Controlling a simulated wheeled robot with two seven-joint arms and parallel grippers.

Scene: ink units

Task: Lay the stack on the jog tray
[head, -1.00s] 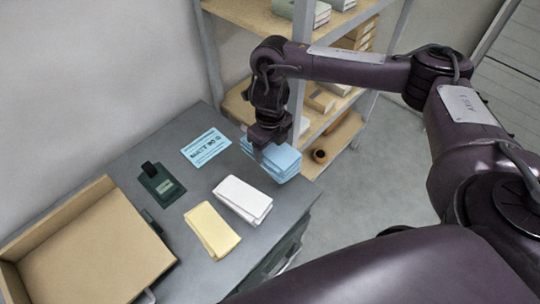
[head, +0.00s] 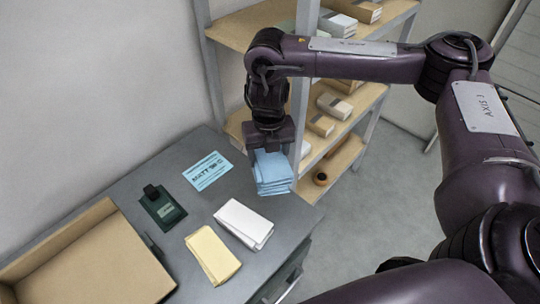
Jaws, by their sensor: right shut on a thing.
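The blue stack (head: 273,178) of sheets is in my right gripper (head: 271,150) at the back right corner of the grey table. The gripper is shut on the stack's upper part, and the stack hangs tilted, seemingly a little above the tabletop. The tan tray (head: 95,268) with raised walls, which I take for the jog tray, is at the lower left. Its floor looks bare, and its near part is cut off by the picture edge. The gripper is well to the right of it. My left gripper is not in view.
On the table (head: 290,225) lie a white stack (head: 243,222), a yellow stack (head: 212,254), a dark green clipboard-like item (head: 162,207) and a light blue lettered card (head: 208,171). They lie between the blue stack and the tray. A shelf rack (head: 235,30) with boxes stands behind.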

